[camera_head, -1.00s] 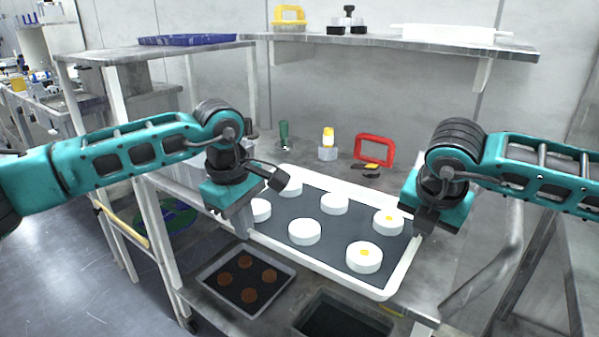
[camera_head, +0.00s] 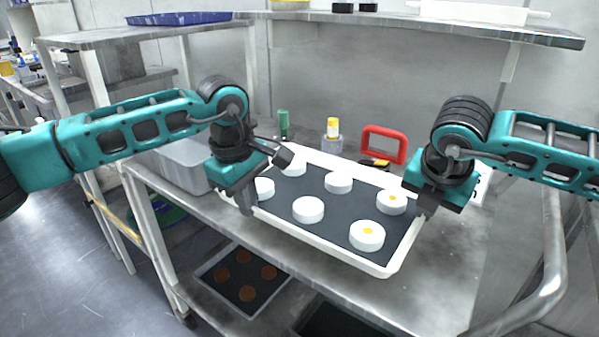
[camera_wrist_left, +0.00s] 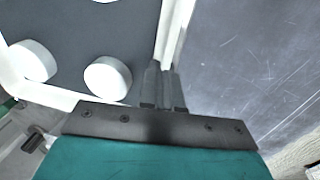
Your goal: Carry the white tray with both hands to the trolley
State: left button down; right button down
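The white tray (camera_head: 330,252) has a dark floor with several white round pieces, two with yellow centres. It is level over the steel bench (camera_head: 440,290); I cannot tell if it touches the bench top. My left gripper (camera_head: 246,202) is at its left rim. In the left wrist view the fingers (camera_wrist_left: 163,88) are close together with the white rim running into them. My right gripper (camera_head: 424,208) is at the right rim, its fingers down on it, partly hidden by the gripper body. No separate trolley can be told apart for certain.
Behind the tray stand a red handle (camera_head: 384,144), a yellow-topped bottle (camera_head: 332,130) and a green item (camera_head: 284,122). A grey bin (camera_head: 180,165) is left of my left gripper. A tray with brown discs (camera_head: 243,278) lies below. The bench front is bare.

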aim_at(253, 233)
dwell(0.3)
